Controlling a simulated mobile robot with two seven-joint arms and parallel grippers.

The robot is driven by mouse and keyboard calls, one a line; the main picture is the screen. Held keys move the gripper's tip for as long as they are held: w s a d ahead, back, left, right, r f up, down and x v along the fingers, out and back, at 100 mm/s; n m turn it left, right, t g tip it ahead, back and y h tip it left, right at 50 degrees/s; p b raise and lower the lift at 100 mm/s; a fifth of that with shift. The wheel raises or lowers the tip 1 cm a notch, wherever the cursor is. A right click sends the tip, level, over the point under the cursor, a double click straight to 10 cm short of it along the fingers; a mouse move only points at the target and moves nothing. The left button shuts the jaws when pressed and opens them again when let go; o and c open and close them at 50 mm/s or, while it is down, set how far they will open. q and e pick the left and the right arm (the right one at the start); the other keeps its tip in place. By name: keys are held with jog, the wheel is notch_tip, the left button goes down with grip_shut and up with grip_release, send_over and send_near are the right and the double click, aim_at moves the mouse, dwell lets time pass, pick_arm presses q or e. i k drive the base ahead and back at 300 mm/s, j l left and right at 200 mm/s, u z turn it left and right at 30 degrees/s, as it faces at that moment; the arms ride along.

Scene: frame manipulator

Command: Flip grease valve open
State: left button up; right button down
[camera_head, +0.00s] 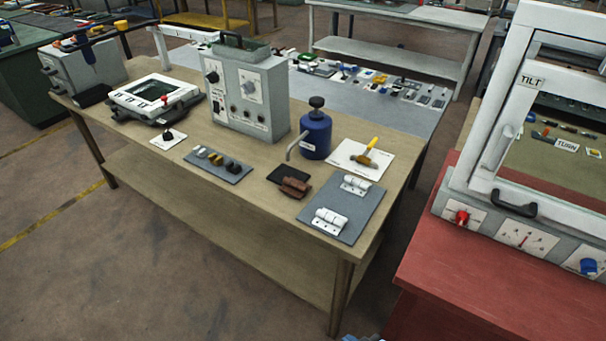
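A small valve with a yellow lever (372,145) sits on a white plate (345,148) at the back right of the wooden table. The lever stands tilted up from a brass-coloured body; I cannot tell whether the valve is open or closed. A blue canister (316,136) with a black knob on top and a grey spout at its left stands just left of the plate. No label naming the grease valve is readable.
The wooden table (140,152) also bears a grey control box (247,92), a tablet-like device (153,94) and a grey plate with two white hinges (345,212). A red bench (450,285) with a white frame stands right. Open floor lies front left.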

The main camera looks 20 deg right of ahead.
aim_at(373, 142)
jog(key=i+z, duration=0.1)
jog(key=z, duration=0.3)
jog(key=j+z, duration=0.15)
jog(key=z, duration=0.25)
jog(key=i+j+z, duration=0.1)
jog(key=z, duration=0.3)
jog(key=i+j+z, duration=0.15)
jog(key=j, duration=0.2)
jog(key=j+z, duration=0.2)
jog(key=j, duration=0.15)
jog(key=i+j+z, duration=0.15)
jog(key=j, duration=0.2)
